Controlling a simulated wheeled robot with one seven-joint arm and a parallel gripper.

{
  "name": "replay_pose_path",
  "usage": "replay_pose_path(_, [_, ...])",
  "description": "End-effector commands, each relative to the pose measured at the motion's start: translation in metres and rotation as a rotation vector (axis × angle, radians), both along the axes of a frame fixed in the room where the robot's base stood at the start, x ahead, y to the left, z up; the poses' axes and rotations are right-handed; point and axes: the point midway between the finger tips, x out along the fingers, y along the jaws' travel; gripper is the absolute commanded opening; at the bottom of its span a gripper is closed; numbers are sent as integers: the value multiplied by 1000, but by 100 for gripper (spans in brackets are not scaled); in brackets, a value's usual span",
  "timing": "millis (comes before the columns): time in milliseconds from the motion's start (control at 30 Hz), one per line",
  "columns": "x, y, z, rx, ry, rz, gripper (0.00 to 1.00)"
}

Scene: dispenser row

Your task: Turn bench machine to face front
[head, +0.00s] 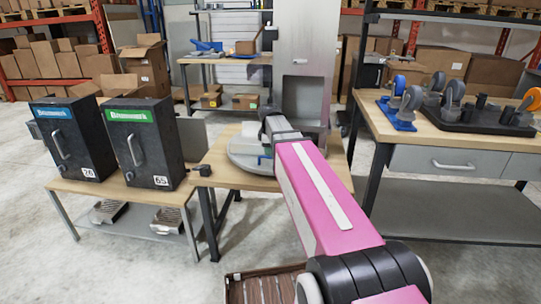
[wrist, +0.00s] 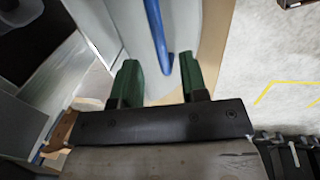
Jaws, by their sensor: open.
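A round grey base (head: 243,150) sits on a small wooden-topped bench (head: 222,172) in the middle of the head view. I take it to be part of the bench machine, but my arm covers much of it. A white block-like part shows above the base. In the wrist view a slim blue bar (wrist: 158,35) lies over a pale grey surface (wrist: 190,25), with its end between the fingers. My gripper (wrist: 158,78) is open, its two green fingertips on either side of the bar's end. I cannot tell whether they touch it. Which way the machine faces is unclear.
Two black dispensers, with blue (head: 62,140) and green (head: 140,145) labels, stand on a low table at left. A tall grey cabinet (head: 305,35) rises behind the bench. A workbench (head: 430,135) with casters stands at right. Grey floor lies between.

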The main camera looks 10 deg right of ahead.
Motion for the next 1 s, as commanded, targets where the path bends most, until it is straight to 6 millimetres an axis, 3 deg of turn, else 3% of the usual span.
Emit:
replay_pose_path(300, [6,-2,-31,0,1,0,40])
replay_pose_path(667, [7,-2,-35,0,0,0,40])
replay_pose_path(700, [7,-2,-35,0,0,0,37])
replay_pose_path(800, [7,-2,-35,0,0,0,4])
replay_pose_path(833, [7,-2,-35,0,0,0,0])
replay_pose_path(1000, [6,-3,-35,0,0,0,0])
